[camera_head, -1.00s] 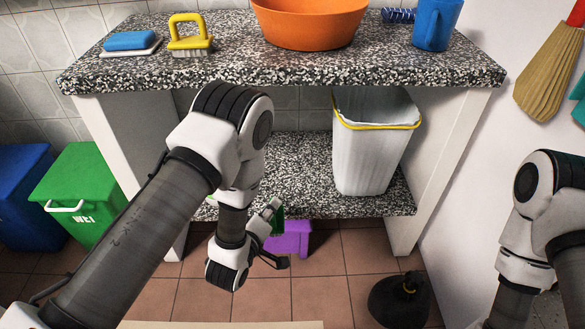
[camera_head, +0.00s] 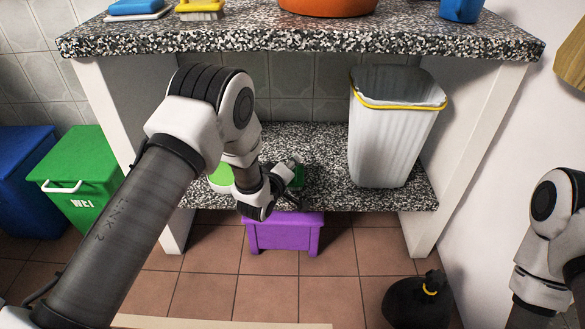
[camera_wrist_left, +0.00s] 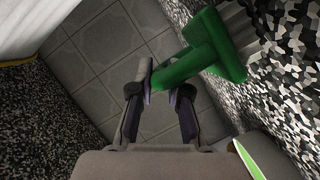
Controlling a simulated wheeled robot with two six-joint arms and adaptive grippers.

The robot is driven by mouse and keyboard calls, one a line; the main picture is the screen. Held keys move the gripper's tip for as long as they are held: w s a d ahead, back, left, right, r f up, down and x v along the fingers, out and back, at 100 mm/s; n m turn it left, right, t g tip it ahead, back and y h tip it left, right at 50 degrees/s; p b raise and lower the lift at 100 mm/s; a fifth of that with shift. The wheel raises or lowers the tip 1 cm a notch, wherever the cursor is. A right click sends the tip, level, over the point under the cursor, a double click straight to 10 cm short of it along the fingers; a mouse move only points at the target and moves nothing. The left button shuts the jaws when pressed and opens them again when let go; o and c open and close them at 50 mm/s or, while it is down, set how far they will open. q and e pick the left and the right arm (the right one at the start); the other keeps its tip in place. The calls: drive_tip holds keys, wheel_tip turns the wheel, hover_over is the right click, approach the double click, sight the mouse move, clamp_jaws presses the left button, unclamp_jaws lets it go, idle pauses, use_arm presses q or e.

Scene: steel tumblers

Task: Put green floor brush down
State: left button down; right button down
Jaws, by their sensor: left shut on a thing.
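The green floor brush (camera_head: 297,174) is partly hidden by my left gripper (camera_head: 284,182) in the head view. In the left wrist view the brush (camera_wrist_left: 212,48) shows as a dark green block with a short stem running in between the fingers. My left gripper (camera_wrist_left: 165,90) is shut on that stem. The gripper and brush are at the speckled lower shelf (camera_head: 325,186), left of the white bin; I cannot tell whether the brush touches the shelf. My right gripper is out of view; only part of the right arm shows.
A white bin (camera_head: 388,145) with a yellow rim stands on the shelf's right. A light green thing (camera_head: 221,178) lies on the left, partly behind my arm. A purple stool (camera_head: 285,234) stands below. A black bag (camera_head: 412,303) lies on the floor.

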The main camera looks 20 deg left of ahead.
use_arm(q)
drive_tip(key=shift+f, duration=0.1)
drive_tip(key=c, duration=1.1)
unclamp_jaws()
drive_tip(key=shift+c, duration=0.2)
